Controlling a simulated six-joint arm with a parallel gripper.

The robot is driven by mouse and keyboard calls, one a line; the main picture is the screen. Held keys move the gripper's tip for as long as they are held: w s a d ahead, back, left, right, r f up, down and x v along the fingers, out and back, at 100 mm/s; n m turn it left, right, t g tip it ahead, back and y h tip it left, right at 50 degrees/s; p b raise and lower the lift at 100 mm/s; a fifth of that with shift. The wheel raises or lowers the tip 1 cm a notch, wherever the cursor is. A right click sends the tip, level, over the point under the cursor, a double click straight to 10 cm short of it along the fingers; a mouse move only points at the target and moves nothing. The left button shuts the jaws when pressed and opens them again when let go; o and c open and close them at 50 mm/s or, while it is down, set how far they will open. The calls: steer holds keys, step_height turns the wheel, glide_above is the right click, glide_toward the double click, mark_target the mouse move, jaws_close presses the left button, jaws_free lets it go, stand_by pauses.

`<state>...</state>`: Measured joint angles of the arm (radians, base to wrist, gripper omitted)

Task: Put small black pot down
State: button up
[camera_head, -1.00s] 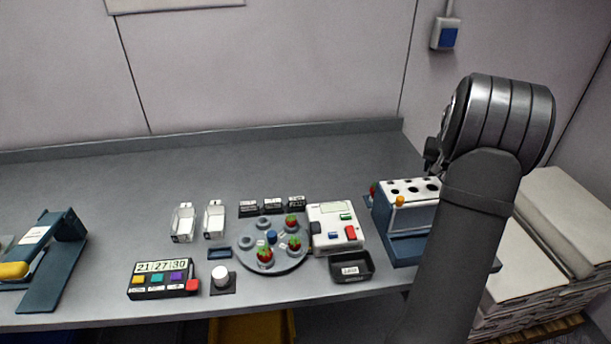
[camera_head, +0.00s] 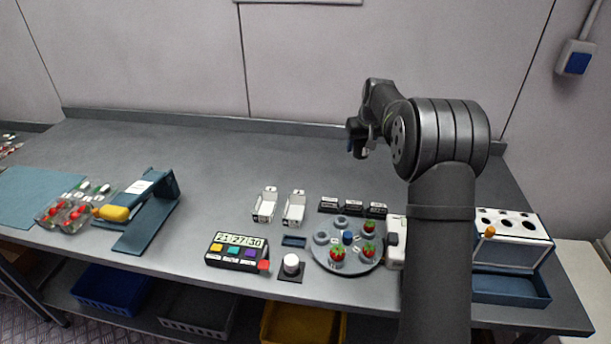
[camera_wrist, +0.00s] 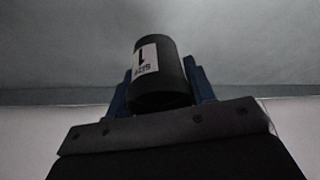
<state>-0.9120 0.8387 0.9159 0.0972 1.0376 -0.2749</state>
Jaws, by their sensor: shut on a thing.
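The small black pot (camera_wrist: 165,88) is between the blue fingers of my gripper (camera_wrist: 163,92) in the wrist view. It carries a white label with "SIZE 1" that reads upside down there. My gripper is shut on it. In the head view my gripper (camera_head: 358,138) is in the air above the back of the bench, left of the arm's wrist. The pot itself is hard to make out there.
The grey bench (camera_head: 215,180) is clear at its back and middle. A round carousel with berries (camera_head: 347,262), a timer (camera_head: 237,251), two white clips (camera_head: 279,206) and three black labelled blocks (camera_head: 352,206) stand below. A blue press (camera_head: 150,210) stands left, a white-topped rack (camera_head: 511,225) right.

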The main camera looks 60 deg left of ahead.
steer(key=shift+n+g, duration=0.3)
steer(key=shift+n, duration=0.3)
steer(key=s+a+f, duration=0.2)
steer(key=s+a, duration=0.1)
steer(key=a, duration=0.1)
steer(key=s+a+f, duration=0.2)
steer(key=s+a, duration=0.2)
steer(key=a, duration=0.1)
steer(key=s+a+f, duration=0.2)
steer(key=s+a, duration=0.2)
steer(key=shift+s+a+f, duration=0.1)
steer(key=shift+a+f, duration=0.15)
steer(key=shift+f, duration=0.05)
steer(key=shift+s+a+f, duration=0.1)
steer(key=shift+f, duration=2)
steer(key=shift+f, duration=0.15)
steer(key=o, duration=0.9)
steer(key=v, duration=1.2)
